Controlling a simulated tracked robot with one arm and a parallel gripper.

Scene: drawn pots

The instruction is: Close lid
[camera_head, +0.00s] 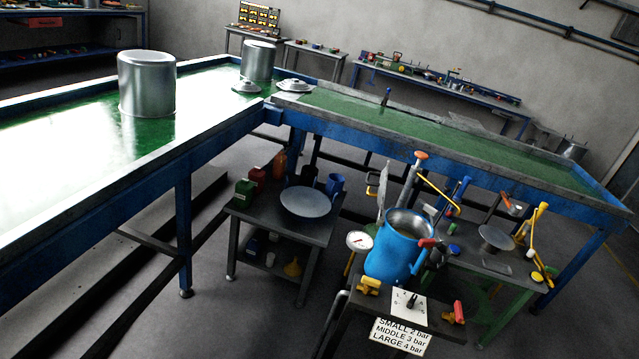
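A blue pot (398,250) with an open top and a grey inside stands on a small dark stand right of centre. A thin grey plate, perhaps its raised lid (383,190), stands upright at the pot's back left. An orange-topped rod and a yellow handle rise behind the pot. Two silver pots stand on the green bench, a large one (147,88) at left and a smaller one (258,62) farther back. Two loose silver lids, the left lid (246,87) and the right lid (295,86), lie near the bench corner. My gripper is not in view.
A round gauge (360,241) sits left of the blue pot. A dial panel (408,304) and a pressure sign (401,335) are in front. A low table (270,228) holds a grey disc and containers. A side table (485,268) holds yellow-handled tools.

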